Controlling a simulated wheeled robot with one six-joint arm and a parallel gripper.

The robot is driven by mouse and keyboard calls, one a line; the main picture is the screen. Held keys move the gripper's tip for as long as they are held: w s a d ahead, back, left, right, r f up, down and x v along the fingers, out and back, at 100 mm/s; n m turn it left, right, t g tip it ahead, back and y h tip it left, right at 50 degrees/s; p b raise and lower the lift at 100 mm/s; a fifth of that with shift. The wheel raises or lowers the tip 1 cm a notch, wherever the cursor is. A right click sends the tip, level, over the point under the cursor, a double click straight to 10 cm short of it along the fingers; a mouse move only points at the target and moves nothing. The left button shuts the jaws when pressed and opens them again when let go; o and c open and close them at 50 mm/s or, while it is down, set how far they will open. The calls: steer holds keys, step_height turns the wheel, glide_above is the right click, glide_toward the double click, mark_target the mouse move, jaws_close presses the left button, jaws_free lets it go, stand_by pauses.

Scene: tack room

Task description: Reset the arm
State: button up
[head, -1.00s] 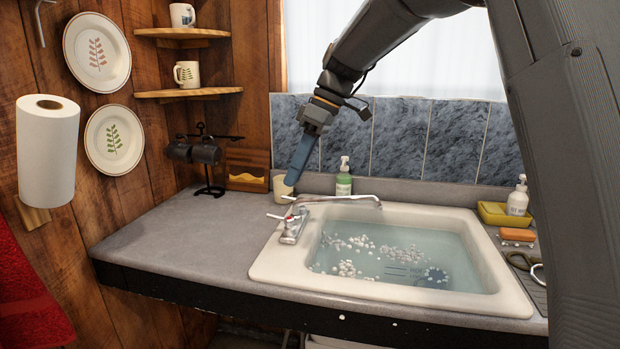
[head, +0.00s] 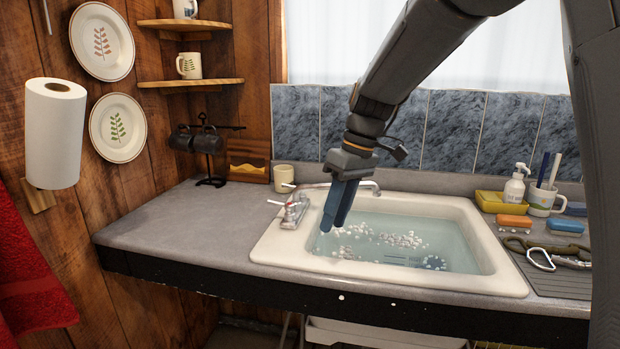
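My gripper (head: 335,208) hangs from my arm over the left part of the sink (head: 508,272), its blue fingers pointing down. It is in front of the faucet (head: 290,212) spout and above the water. The two fingers overlap in this view, so the gap between them is unclear. I see nothing held at the fingertips.
The sink holds water with white floating bits. A yellow tray (head: 490,203), soap bottle (head: 514,187), mug (head: 541,200), orange sponge (head: 514,221) and carabiner-like clip (head: 540,262) are at right. The left counter (head: 170,230) is mostly clear. A cup (head: 284,177) stands behind the faucet.

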steer(key=s+d+f+m+h+b, duration=0.1)
steer(key=s+d+f+m+b, duration=0.2)
steer(key=s+d+f+m, duration=0.2)
steer(key=s+d+f+m+h+b, duration=0.2)
steer(key=s+d+f, duration=0.7)
steer(key=s+f, duration=0.5)
step_height(320, 180, down, 2)
steer(key=m+b, duration=0.1)
steer(key=m, duration=0.1)
steer(key=shift+f+m+t, duration=0.15)
steer(key=shift+m+t, duration=0.25)
